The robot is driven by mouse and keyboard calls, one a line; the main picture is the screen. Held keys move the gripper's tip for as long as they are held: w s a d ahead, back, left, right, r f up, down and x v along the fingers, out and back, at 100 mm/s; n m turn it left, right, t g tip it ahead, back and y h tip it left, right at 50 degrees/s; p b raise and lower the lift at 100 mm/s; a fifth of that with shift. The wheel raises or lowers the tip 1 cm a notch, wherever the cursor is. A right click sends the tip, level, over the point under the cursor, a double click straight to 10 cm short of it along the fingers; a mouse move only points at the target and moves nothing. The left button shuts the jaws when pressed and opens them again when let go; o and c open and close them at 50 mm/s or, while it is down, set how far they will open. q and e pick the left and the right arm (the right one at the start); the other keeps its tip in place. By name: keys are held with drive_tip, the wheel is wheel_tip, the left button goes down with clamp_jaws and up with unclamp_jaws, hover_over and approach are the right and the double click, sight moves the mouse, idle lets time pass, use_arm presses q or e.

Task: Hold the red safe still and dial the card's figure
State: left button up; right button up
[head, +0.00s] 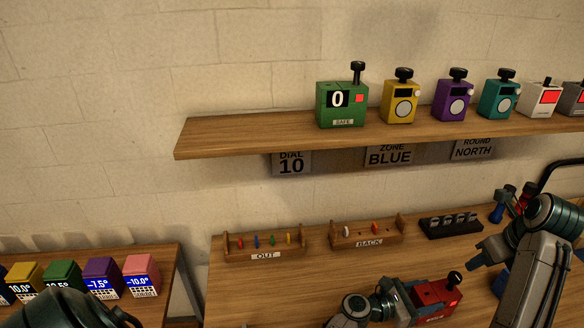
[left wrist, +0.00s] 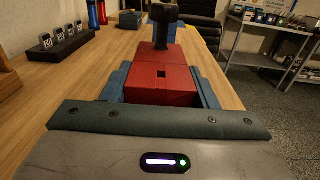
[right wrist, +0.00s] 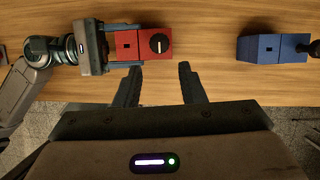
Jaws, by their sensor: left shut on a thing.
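The red safe (head: 432,293) is on the wooden table in the head view, with a black knob (head: 454,278) on top. My left gripper (left wrist: 162,90) is shut on the red safe, one finger along each side. The safe also shows in the right wrist view (right wrist: 127,44), where its round black knob has a pale line. My right gripper (right wrist: 157,75) is open and empty, with its fingertips just short of the safe's near side. A card (head: 291,164) under the shelf reads "DIAL 10". The red safe's figure cannot be read.
A blue safe (right wrist: 268,48) stands on the table, apart from the red one. Racks marked OUT (head: 265,241) and BACK (head: 368,232) and a black stand (head: 450,224) are behind. The shelf (head: 240,130) holds a green safe showing 0 and several other boxes.

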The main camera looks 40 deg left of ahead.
sight(455, 275)
drive_tip(key=shift+o, duration=0.2)
drive_tip(key=shift+o, duration=1.4)
drive_tip(key=f+n+y, duration=0.1)
drive_tip(key=f, duration=0.1)
drive_tip(key=a+f+n+y, duration=0.1)
drive_tip(key=f+n+y, duration=0.1)
drive_tip(key=f+n+g+y, duration=0.1)
drive_tip(key=f+n+y, duration=0.1)
drive_tip(key=shift+w+a, duration=0.1)
drive_tip(key=shift+a, duration=0.05)
drive_tip(key=s+d+f+t+y, duration=0.1)
drive_tip(key=d+f+t+y, duration=0.3)
drive_tip(key=d+y, duration=0.5)
drive_tip(key=x, duration=0.4)
drive_tip(key=f+x, duration=0.1)
drive_tip(key=x, duration=0.6)
drive_tip(key=shift+a+f, duration=0.15)
drive_tip(key=shift+a, duration=0.2)
drive_tip(key=shift+c, duration=0.2)
